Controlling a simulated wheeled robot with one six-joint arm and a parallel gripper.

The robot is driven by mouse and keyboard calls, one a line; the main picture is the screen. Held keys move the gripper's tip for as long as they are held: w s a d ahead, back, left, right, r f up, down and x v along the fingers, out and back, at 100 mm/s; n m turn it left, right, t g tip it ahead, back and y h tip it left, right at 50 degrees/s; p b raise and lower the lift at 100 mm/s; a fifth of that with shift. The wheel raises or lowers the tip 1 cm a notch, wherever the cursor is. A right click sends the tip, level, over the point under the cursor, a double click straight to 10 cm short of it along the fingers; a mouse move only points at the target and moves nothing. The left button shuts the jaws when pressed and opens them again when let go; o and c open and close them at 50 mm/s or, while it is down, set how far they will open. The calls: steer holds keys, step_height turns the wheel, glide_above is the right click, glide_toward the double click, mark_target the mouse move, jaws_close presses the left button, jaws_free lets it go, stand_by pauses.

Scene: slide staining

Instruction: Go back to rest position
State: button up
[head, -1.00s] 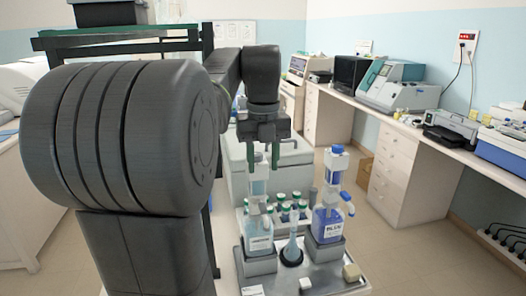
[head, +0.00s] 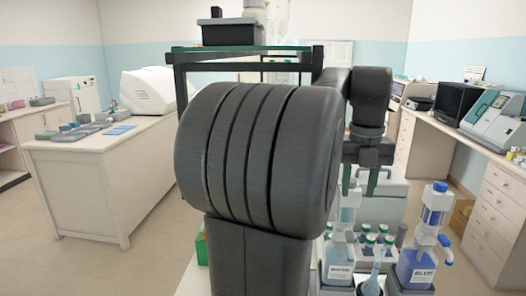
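My gripper (head: 359,182) points down at the right of the head view, past my large dark arm links. Its two green-tipped fingers stand apart, with nothing seen held between them. It appears above or in front of a clear dispenser bottle (head: 341,252) with a white label, but I cannot tell the exact depth. A blue-filled bottle (head: 415,262) stands to its right, and a small flask (head: 372,280) stands between the two bottles. Several green-capped tubes (head: 383,238) sit behind them.
A dark frame with a green shelf (head: 290,50) stands behind my arm and bears a black tray (head: 233,32). A white bench (head: 100,165) is at left, and a long counter with instruments (head: 492,112) at right. Floor (head: 90,262) is open at lower left.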

mark_target(351, 235)
step_height(351, 235, down, 12)
steer(key=shift+f, duration=0.1)
stand_by(0.5)
step_height(351, 235, up, 14)
step_height(351, 235, down, 13)
steer(key=shift+f, duration=0.5)
steer(key=shift+d+r+n, duration=0.1)
steer(key=shift+d+n, duration=0.45)
steer(key=shift+n, duration=0.35)
